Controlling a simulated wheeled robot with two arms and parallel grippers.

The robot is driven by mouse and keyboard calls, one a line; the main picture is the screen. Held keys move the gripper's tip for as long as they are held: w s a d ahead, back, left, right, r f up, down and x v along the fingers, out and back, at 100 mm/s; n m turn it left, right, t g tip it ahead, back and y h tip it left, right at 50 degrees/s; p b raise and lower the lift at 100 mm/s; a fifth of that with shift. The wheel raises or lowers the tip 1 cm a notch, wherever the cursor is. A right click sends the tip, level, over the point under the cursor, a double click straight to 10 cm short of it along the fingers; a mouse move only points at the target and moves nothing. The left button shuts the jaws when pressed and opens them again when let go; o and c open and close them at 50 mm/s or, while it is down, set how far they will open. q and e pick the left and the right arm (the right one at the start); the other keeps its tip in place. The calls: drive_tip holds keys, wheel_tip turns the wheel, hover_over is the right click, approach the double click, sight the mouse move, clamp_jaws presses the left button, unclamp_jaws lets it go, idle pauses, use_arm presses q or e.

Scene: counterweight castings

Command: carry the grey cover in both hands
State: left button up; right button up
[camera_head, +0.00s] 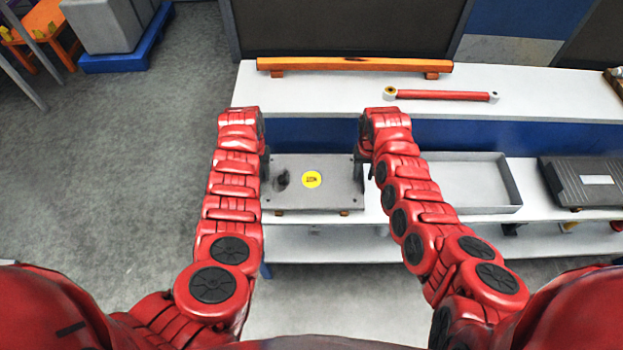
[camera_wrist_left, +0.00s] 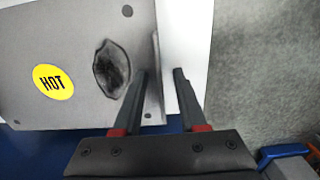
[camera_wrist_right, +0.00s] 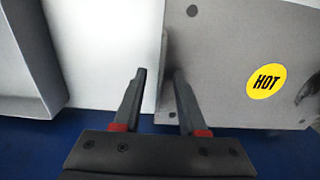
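The grey cover (camera_head: 335,197) is a flat plate with a yellow HOT label and a dark scorched patch. It sits on the lower white shelf. My left gripper (camera_head: 266,163) is at its left edge, and my right gripper (camera_head: 362,162) at its right edge. In the left wrist view, the fingers (camera_wrist_left: 161,73) stand apart on either side of the cover's raised edge (camera_wrist_left: 156,100). In the right wrist view, the fingers (camera_wrist_right: 160,72) likewise straddle the opposite raised edge (camera_wrist_right: 164,55). Gaps show beside both edges; neither gripper looks closed on the cover.
An orange beam (camera_head: 350,65) and a red rod (camera_head: 440,95) lie on the upper white surface. A grey tray (camera_head: 470,208) and a dark case (camera_head: 585,183) sit right of the cover. Open floor (camera_head: 130,170) lies to the left.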

use_arm(q)
clamp_jaws()
use_arm(e)
clamp_jaws()
idle(0.9)
